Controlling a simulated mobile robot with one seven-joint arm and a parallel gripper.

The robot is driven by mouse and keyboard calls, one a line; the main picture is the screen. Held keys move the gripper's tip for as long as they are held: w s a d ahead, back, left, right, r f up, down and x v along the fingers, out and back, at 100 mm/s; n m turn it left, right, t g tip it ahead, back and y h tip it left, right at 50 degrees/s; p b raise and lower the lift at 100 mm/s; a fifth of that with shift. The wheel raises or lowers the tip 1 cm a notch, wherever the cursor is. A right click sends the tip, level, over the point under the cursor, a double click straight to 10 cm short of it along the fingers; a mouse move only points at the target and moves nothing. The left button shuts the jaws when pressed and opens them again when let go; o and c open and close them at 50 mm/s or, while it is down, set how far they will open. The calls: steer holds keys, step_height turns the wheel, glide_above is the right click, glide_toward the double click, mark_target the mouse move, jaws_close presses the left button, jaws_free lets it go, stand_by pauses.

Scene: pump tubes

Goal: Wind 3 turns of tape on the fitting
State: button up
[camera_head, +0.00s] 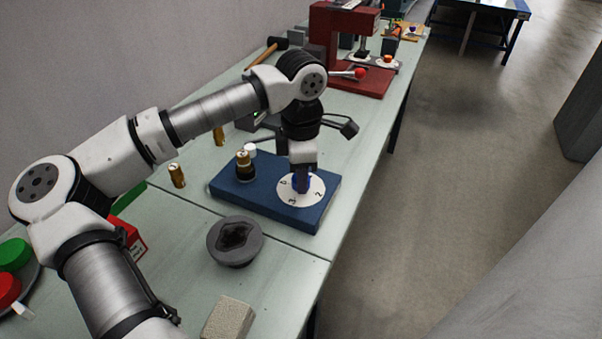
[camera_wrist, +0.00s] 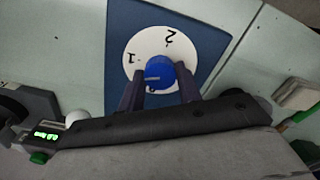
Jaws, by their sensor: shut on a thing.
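A blue board (camera_head: 230,188) lies on the bench. On its right part is a white numbered dial (camera_head: 313,192) with a blue knob (camera_head: 297,183) at its centre. The dial (camera_wrist: 143,52) and the knob (camera_wrist: 160,72) also show in the wrist view. My gripper (camera_head: 302,180) points down over the dial, shut on the blue knob, with one dark finger on each side of it in the wrist view (camera_wrist: 160,92). A brass fitting with a dark lower part (camera_head: 244,166) stands upright on the board's left part. I cannot make out tape on it.
Two brass pieces (camera_head: 177,176) (camera_head: 219,136) stand left of and behind the board. A small white round thing (camera_head: 250,149) is behind the fitting. A grey bowl-like part (camera_head: 235,240) sits in front. A red press (camera_head: 345,45) stands farther back. The bench edge is close on the right.

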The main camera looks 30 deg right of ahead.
steer(key=shift+m+b, duration=0.3)
steer(key=shift+m, duration=1.4)
steer(key=o, duration=0.8)
steer(key=shift+o, duration=0.2)
